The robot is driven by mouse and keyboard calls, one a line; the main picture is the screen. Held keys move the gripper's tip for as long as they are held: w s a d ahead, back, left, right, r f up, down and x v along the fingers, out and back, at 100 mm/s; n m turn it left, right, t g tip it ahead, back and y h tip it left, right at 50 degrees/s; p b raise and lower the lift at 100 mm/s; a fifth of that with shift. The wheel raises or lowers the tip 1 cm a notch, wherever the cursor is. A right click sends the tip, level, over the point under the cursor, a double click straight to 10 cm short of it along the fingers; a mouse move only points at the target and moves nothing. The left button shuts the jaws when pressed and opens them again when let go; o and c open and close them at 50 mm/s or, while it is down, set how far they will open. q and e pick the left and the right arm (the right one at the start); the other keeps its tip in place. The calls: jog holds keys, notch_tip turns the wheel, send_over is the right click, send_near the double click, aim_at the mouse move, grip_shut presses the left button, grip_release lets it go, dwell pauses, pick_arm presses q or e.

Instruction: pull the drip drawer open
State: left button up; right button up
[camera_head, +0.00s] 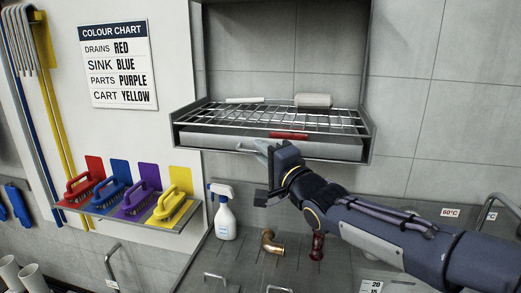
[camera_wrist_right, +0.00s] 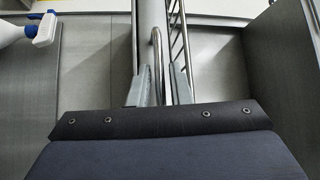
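The drip drawer (camera_head: 335,151) is a long pale tray under the wire rack (camera_head: 230,117) of the grey wall unit. Its front lies about level with the unit's frame, and a red strip (camera_head: 289,135) shows at its upper edge. My right gripper (camera_head: 262,146) is at the drawer front, left of its middle. In the right wrist view, a slim bar handle (camera_wrist_right: 157,60) stands between the two fingers of the right gripper (camera_wrist_right: 160,88). A small gap shows beside the bar, so the fingers look apart around it. My left gripper is out of view.
A spray bottle (camera_head: 224,214) and a brass pipe elbow (camera_head: 270,242) stand on the counter below. Coloured brushes sit on a shelf (camera_head: 135,222) at left.

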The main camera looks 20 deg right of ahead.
jog(key=shift+w, duration=0.3)
grip_shut()
jog(key=shift+s+a, duration=0.1)
